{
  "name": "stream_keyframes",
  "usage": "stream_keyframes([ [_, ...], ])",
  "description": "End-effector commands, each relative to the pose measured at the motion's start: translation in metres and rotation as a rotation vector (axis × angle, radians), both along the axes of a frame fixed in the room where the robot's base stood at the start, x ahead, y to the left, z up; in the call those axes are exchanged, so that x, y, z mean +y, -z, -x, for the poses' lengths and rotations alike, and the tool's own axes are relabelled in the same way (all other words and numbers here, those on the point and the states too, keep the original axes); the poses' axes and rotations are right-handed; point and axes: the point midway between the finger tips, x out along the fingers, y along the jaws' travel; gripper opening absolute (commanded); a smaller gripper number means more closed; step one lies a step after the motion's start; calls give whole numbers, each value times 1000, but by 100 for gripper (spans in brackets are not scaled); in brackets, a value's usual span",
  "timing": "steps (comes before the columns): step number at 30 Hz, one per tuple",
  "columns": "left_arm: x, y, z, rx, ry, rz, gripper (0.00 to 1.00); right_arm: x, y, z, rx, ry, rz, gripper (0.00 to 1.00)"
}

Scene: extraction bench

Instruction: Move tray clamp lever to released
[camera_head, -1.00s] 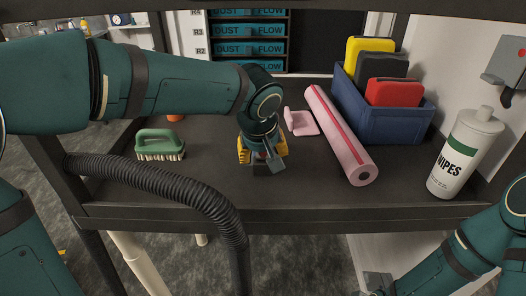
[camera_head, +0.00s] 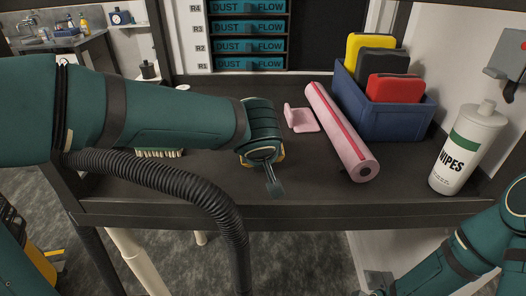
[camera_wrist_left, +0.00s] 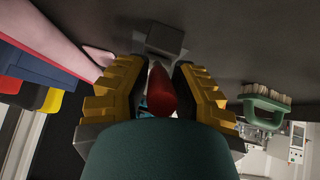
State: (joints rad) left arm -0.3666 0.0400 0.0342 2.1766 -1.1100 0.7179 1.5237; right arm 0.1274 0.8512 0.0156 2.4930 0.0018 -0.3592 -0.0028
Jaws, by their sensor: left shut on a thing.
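The tray clamp lever shows a red rounded grip (camera_wrist_left: 161,92) in the left wrist view, between my yellow-padded fingers. My left gripper (camera_head: 264,160) is shut on this red grip, low over the dark bench. A grey block (camera_wrist_left: 165,38) lies beyond the grip. In the head view a narrow grey piece (camera_head: 273,184) sticks out from under the gripper toward the bench's front edge. My wrist hides the rest of the clamp there. My right gripper (camera_head: 374,284) shows only as a grey part at the bottom edge, and its fingers cannot be made out.
A pink roll (camera_head: 340,130) and a small pink piece (camera_head: 299,118) lie right of my left gripper. Behind them stands a blue bin (camera_head: 385,112); a wipes bottle (camera_head: 466,150) stands at right. A green brush (camera_wrist_left: 264,110) lies left, mostly behind my arm in the head view.

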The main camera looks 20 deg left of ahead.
Motion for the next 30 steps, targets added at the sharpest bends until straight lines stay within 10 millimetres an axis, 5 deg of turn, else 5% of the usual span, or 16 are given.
stream_keyframes([
  [24, -1, 15, 7, -155, 1, -45, 0, 0, 0, 0, 0, 0, 0, 57],
  [25, -1, 15, 7, -155, 1, -45, 29, 0, 0, 0, 0, 0, 0, 57],
  [27, -1, 15, 7, -155, 1, -45, 54, 0, 0, 0, 0, 0, 0, 57],
  [30, -2, 14, 6, -157, 2, -45, 57, 0, 0, 0, 0, 0, 0, 57],
])
